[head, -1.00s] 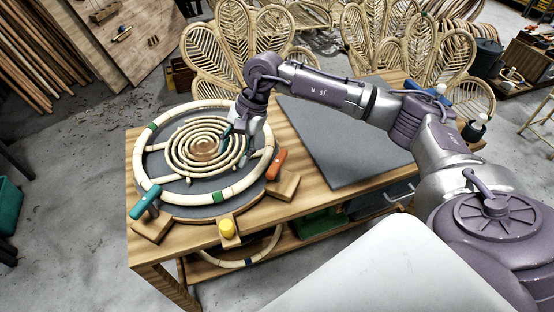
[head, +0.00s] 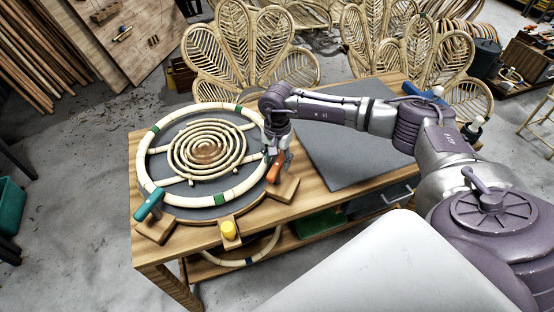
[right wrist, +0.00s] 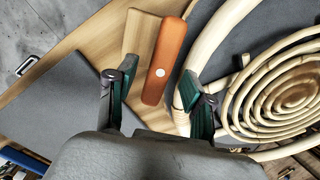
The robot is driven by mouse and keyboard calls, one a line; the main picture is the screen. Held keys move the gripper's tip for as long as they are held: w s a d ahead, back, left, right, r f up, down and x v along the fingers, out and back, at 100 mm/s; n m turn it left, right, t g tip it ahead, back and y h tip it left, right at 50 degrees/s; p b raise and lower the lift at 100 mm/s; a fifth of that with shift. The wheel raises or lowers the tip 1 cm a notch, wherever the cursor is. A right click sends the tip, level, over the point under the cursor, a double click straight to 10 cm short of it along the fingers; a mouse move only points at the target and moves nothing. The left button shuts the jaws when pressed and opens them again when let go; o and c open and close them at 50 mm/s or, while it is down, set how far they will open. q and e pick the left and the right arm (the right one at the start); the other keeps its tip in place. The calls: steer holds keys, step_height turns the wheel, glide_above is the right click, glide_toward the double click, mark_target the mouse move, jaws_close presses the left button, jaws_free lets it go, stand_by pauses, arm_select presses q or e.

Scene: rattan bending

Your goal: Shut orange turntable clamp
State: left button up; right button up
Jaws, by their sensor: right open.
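The orange clamp (head: 276,168) is a lever handle on a wooden block at the right edge of the round turntable. In the right wrist view the orange clamp (right wrist: 165,60) lies between the two spread fingertips. My right gripper (head: 275,152) is open right over the clamp; in the right wrist view its green-padded fingers (right wrist: 158,95) straddle the handle's near end without visibly closing on it. The turntable (head: 175,205) carries a rattan ring (head: 143,175) with a spiral (head: 207,150) inside. My left gripper is not in view.
A teal clamp (head: 149,203) stands at the front left of the turntable and a yellow knob (head: 228,229) at its front. A dark mat (head: 350,155) covers the bench's right part. Rattan chair backs (head: 225,45) stand behind the bench.

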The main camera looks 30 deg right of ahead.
steer(key=shift+f, duration=0.9)
steer(key=shift+c, duration=0.3)
jaws_close()
